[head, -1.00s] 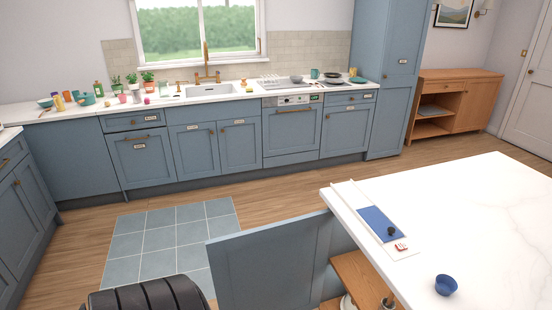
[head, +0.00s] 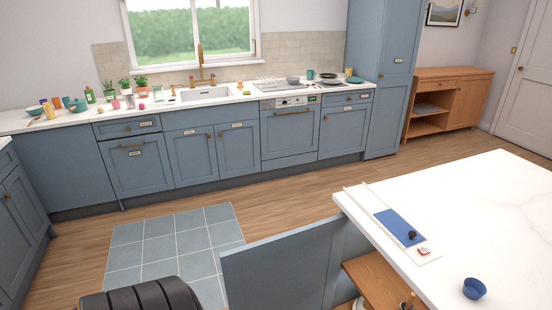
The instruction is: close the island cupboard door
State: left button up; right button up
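The island cupboard door (head: 285,268) is a blue panel standing open at the left side of the island. It swings out to the left from beneath the white island top (head: 480,205). Behind its right edge the open cupboard shows a wooden shelf (head: 378,282) with pale items partly visible at the bottom of the picture. The door's lower part is cut off by the picture edge. Neither gripper shows in the head view. A black ribbed part of mine is at the bottom left.
A blue bowl (head: 474,288) and a white board with a blue mat (head: 396,227) lie on the island. A grey-blue tiled mat (head: 172,250) covers the floor left of the door. Blue counter units with a sink (head: 208,93) line the back wall. Wooden floor between is clear.

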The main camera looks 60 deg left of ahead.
aim_at(298, 269)
jog(key=k+j+z, duration=0.1)
jog(key=j, duration=0.35)
jog(key=k+j+z, duration=0.1)
jog(key=j, duration=0.35)
jog(key=k+j+z, duration=0.1)
jog(key=j, duration=0.35)
jog(key=k+j+z, duration=0.1)
jog(key=k+j, duration=0.15)
jog(key=j, duration=0.2)
jog(key=k+j+z, duration=0.1)
jog(key=j, duration=0.3)
jog(key=k+j+z, duration=0.1)
jog(key=k+j, duration=0.15)
jog(key=j, duration=0.15)
jog(key=k+j+z, duration=0.1)
jog(key=j, duration=0.3)
jog(key=i+j+z, duration=0.15)
jog(key=j, duration=0.75)
jog(key=j+z, duration=0.15)
jog(key=j, duration=0.7)
jog(key=k+j, duration=0.15)
jog(key=j, duration=0.25)
jog(key=k+j+z, duration=0.1)
jog(key=j, duration=0.35)
jog(key=k+j, duration=0.2)
jog(key=j, duration=0.2)
jog(key=z, duration=0.05)
